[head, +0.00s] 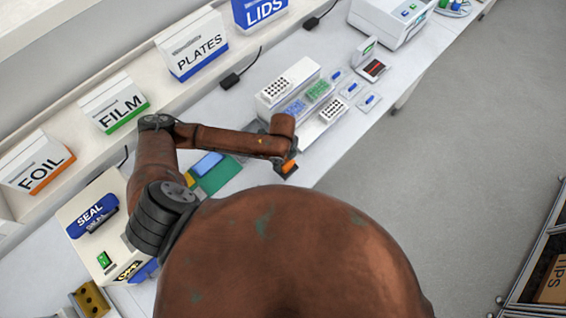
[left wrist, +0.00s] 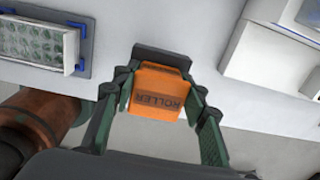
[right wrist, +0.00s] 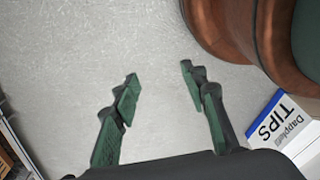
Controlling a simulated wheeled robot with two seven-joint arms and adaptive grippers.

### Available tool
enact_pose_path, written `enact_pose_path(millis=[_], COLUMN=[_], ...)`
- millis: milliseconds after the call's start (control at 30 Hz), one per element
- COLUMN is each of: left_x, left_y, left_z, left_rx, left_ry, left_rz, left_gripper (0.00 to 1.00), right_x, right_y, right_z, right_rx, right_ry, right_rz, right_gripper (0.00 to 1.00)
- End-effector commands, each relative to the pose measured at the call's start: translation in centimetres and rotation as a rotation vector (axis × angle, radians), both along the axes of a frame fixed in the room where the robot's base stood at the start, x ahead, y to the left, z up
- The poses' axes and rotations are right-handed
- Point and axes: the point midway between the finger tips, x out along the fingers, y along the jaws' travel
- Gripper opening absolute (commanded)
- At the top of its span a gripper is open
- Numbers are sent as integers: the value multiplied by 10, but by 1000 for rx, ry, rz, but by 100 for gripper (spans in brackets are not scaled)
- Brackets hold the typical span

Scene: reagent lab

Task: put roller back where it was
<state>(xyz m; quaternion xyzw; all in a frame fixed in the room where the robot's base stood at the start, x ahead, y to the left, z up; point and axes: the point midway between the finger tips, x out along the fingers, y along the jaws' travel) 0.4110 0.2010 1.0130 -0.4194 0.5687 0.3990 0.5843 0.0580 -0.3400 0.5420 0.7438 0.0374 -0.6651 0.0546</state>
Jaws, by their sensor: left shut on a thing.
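The orange roller (left wrist: 157,95), marked ROLLER, is between the fingers of my left gripper (left wrist: 158,78), which is shut on it. In the left wrist view a dark block shows at its far end; I cannot tell whether that is part of the roller. In the head view the orange roller (head: 289,167) shows at the end of my left arm, near the bench's front edge. I cannot tell whether it touches the bench. My right gripper (right wrist: 160,90) is open and empty above the grey floor in the right wrist view. It is not visible in the head view.
A green mat (head: 222,177) lies left of the roller. White racks and plates (head: 290,82) stand beyond it. The sealer (head: 78,208) is at left. FOIL, FILM, PLATES and LIDS boxes line the back shelf. A TIPS box (right wrist: 283,122) is near my right gripper.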

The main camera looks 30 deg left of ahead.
Motion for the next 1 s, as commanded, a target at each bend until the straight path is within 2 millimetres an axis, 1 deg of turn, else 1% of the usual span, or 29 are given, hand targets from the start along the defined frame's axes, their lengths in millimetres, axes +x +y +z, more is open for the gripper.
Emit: enact_pose_path(millis=[133, 200, 300, 400, 667, 933, 1000], left_x=[7, 7, 7, 7, 7, 6, 5], left_y=[3, 3, 3, 3, 3, 4, 4], left_z=[-9, -20, -33, -40, -41, -49, -52], left_rx=[0, 0, 0, -1, 0, 1, 2], left_ry=[1, 4, 3, 0, 0, 3, 5], left_rz=[2, 2, 1, 1, 1, 2, 1], left_gripper=[15, 15, 15, 15, 15, 16, 8], right_x=[-9, -12, -14, -14, -9, -8, -8], right_y=[0, -1, -1, -1, -1, 0, 0], right_z=[1, 2, 3, 4, 4, 3, 3], right_rx=[0, -1, -1, -1, -1, -1, -1], right_ry=[12, 16, 18, 17, 12, 10, 10], right_rz=[-2, -3, -3, -3, -2, -2, -2], right_gripper=[40, 40, 40, 40, 40, 40, 40])
